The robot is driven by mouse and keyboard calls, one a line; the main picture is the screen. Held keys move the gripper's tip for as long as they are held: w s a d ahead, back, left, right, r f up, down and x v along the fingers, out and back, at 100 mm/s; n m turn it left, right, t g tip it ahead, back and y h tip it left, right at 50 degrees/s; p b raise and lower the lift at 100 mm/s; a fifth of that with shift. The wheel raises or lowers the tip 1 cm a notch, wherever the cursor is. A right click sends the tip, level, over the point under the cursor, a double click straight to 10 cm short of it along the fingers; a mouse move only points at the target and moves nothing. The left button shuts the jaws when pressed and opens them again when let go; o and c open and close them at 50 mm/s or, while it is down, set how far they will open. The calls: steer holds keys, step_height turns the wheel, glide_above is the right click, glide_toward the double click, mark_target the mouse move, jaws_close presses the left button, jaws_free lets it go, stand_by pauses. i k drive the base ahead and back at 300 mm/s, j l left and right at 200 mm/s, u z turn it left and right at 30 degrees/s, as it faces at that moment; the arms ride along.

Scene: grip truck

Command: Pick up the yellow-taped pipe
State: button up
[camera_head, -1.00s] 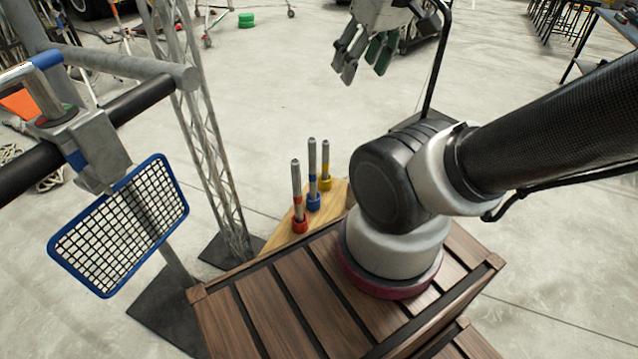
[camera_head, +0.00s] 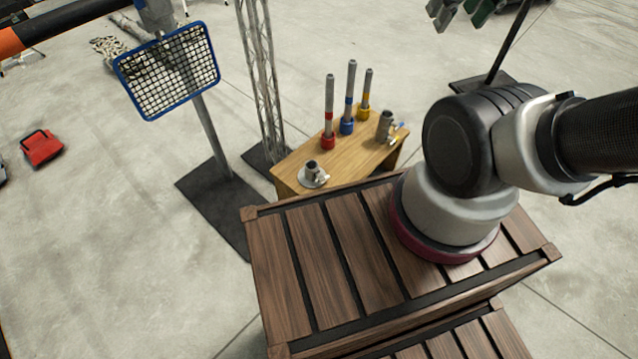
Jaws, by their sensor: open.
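The yellow-taped pipe (camera_head: 368,86) stands upright in a yellow holder (camera_head: 363,113) on a small wooden table (camera_head: 293,172). It is the rightmost and shortest-looking of three pipes. A blue-taped pipe (camera_head: 350,85) stands just left of it, and a red-taped pipe (camera_head: 329,100) stands further left. My gripper (camera_head: 460,14) shows only in part at the top edge, right of the pipes and apart from them. Its fingers are open and nothing shows between them; its upper part is cut off by the frame.
A metal cup-like fitting (camera_head: 384,127) stands at the table's right, and a round-based fitting (camera_head: 314,174) at its front. A lattice truss (camera_head: 262,80) rises close left of the table. A blue-framed mesh panel (camera_head: 170,72) stands further left. A dark post stands at upper right.

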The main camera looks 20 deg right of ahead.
mark_target(369, 72)
steer(key=i+l+u, duration=0.1)
steer(key=l, duration=0.6)
steer(key=i+l, duration=0.25)
steer(key=l, duration=0.45)
steer(key=i+l+u, duration=0.15)
steer(key=l, duration=0.55)
steer(key=i+l, duration=0.1)
steer(key=l, duration=0.6)
steer(key=i+l+u, duration=0.15)
steer(key=l, duration=1.3)
steer(key=i+j, duration=0.2)
steer(key=j+u, duration=0.05)
steer(key=j, duration=0.05)
